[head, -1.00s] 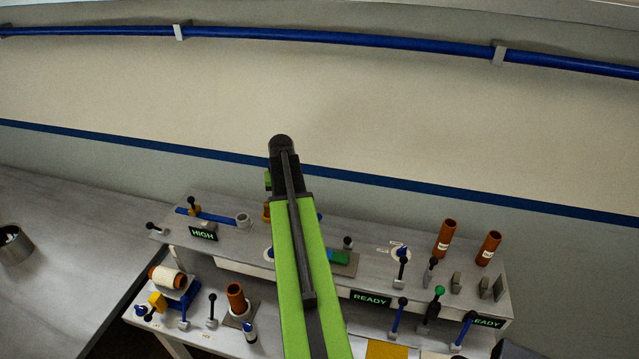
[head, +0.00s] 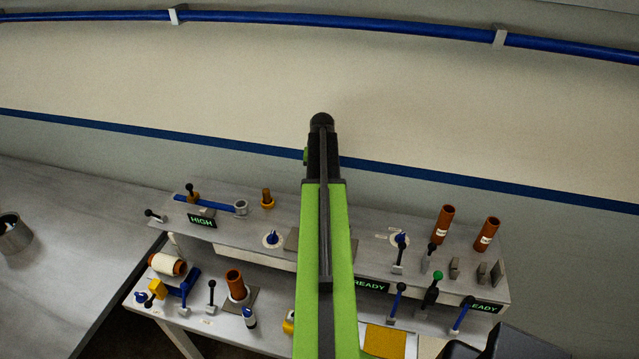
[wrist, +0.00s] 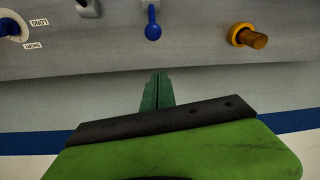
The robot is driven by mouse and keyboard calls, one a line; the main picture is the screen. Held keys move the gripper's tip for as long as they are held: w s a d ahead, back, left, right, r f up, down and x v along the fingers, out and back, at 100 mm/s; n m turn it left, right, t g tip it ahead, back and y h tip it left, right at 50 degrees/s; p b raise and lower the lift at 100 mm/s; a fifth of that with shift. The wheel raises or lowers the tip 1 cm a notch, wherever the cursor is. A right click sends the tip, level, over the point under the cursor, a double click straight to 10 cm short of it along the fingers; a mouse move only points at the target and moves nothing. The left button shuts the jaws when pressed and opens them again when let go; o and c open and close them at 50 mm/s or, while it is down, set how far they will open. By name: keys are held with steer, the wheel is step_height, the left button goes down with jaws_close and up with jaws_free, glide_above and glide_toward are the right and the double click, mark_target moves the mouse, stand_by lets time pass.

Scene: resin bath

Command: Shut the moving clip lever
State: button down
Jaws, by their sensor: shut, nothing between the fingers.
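My gripper (wrist: 157,88) shows in the wrist view as dark green fingers, shut and empty, pointing at the bench edge. A lever with a blue ball end (wrist: 152,30) stands just beyond the fingertips, apart from them. In the head view my arm hides the gripper and that part of the upper shelf. I cannot tell which is the moving clip lever.
An orange-collared brown peg (wrist: 247,37) and a blue dial (wrist: 12,27) flank the blue-ended lever. The wall behind is clear below a blue pipe (head: 330,27).

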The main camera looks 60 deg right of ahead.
steer(key=f+b, duration=0.1)
steer(key=f, duration=0.1)
steer(key=f+b, duration=0.4)
steer(key=shift+w+d+f, duration=0.3)
steer(key=shift+f, duration=0.1)
steer(key=a, duration=0.1)
steer(key=s+a+r+p, duration=0.1)
steer(key=s+a, duration=0.1)
steer(key=shift+a+r, duration=0.2)
steer(key=shift+r, duration=0.1)
